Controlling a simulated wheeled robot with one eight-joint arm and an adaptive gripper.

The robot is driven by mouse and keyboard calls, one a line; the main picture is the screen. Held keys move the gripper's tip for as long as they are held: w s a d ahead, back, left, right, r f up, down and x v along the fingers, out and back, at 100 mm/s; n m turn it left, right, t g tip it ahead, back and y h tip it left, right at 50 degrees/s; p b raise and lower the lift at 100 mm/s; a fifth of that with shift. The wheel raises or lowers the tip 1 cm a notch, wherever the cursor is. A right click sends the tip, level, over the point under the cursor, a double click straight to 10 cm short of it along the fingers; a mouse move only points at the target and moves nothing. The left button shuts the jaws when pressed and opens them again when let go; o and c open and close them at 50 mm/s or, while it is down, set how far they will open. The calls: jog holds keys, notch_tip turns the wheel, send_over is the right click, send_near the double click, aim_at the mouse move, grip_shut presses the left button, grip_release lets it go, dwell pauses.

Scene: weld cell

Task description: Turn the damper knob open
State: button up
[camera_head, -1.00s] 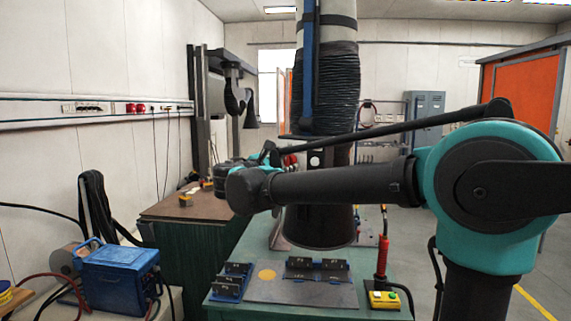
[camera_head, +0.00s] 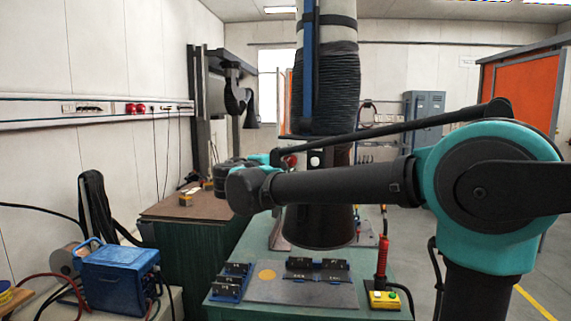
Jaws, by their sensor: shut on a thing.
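The extraction hood (camera_head: 320,215) hangs from a thick ribbed duct over the green table, with its dark cone low. The red damper knob (camera_head: 290,160) shows at the hood's left side, beside a white round mark. My arm reaches in from the right, across the front of the hood. My gripper (camera_head: 278,157) is at the knob and shut on it. My wrist and the dark gripper parts hide much of the contact, and the fingertips are small in the picture.
The green table holds a metal plate (camera_head: 299,299), dark angle blocks, a red-handled torch (camera_head: 381,258) and a yellow button box (camera_head: 383,300). A brown-topped bench (camera_head: 165,208) stands behind left. A blue welding unit (camera_head: 118,280) is at the lower left.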

jog(key=shift+m, duration=0.4)
jog(key=o, duration=1.2)
jog(key=shift+c, duration=0.2)
jog(key=v, duration=1.2)
